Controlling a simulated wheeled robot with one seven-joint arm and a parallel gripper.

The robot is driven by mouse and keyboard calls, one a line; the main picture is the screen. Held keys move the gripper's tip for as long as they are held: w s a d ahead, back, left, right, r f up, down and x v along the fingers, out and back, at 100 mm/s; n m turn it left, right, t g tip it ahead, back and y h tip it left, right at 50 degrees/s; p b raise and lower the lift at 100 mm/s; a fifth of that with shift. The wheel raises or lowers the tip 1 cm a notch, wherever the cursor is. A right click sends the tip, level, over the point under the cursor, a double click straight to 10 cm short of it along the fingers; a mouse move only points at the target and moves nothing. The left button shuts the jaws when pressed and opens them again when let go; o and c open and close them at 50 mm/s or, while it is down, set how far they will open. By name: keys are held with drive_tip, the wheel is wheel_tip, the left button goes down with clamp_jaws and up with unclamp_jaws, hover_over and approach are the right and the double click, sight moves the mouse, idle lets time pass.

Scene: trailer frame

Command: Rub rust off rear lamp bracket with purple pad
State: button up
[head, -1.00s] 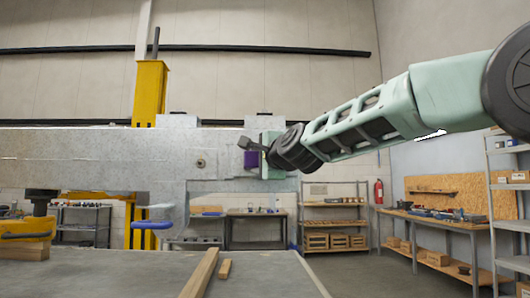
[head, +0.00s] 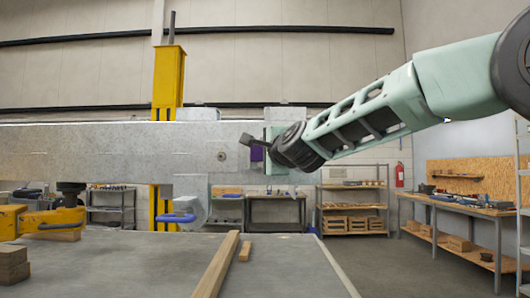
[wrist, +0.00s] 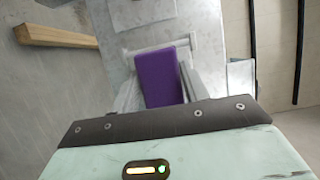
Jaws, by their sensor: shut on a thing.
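A purple pad (head: 257,153) is held in my gripper (head: 262,150) near the right end of the grey trailer frame beam (head: 110,150). In the wrist view the pad (wrist: 160,77) sits between the two grey fingers, its purple face large and clear. My gripper is shut on it. In the head view my wrist partly covers the pad, and I cannot tell whether it touches the metal. A grey plate (wrist: 140,10) lies beyond the pad in the wrist view; I cannot tell whether it is the rear lamp bracket. No rust is clearly visible.
A grey table (head: 130,265) in front carries a long wooden bar (head: 217,265), a short wood piece (head: 245,251) and stacked blocks (head: 12,262). A yellow clamp (head: 45,218) is at left, a yellow post (head: 168,80) behind the beam. Shelves and a bench stand farther back.

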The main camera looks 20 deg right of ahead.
drive_tip(key=shift+s+a+p, duration=0.1)
drive_tip(key=shift+s+a, duration=0.2)
drive_tip(key=shift+s, duration=0.65)
drive_tip(key=shift+s+a+p, duration=0.15)
drive_tip(key=shift+s+a, duration=0.15)
drive_tip(key=shift+s, duration=0.65)
drive_tip(key=shift+s+a+p, duration=0.1)
drive_tip(key=shift+s+a, duration=0.2)
drive_tip(key=shift+s, duration=0.65)
drive_tip(key=s, duration=0.1)
drive_tip(key=s+a, duration=0.1)
drive_tip(key=s, duration=0.1)
drive_tip(key=shift+p, duration=0.3)
drive_tip(key=shift+w, duration=0.1)
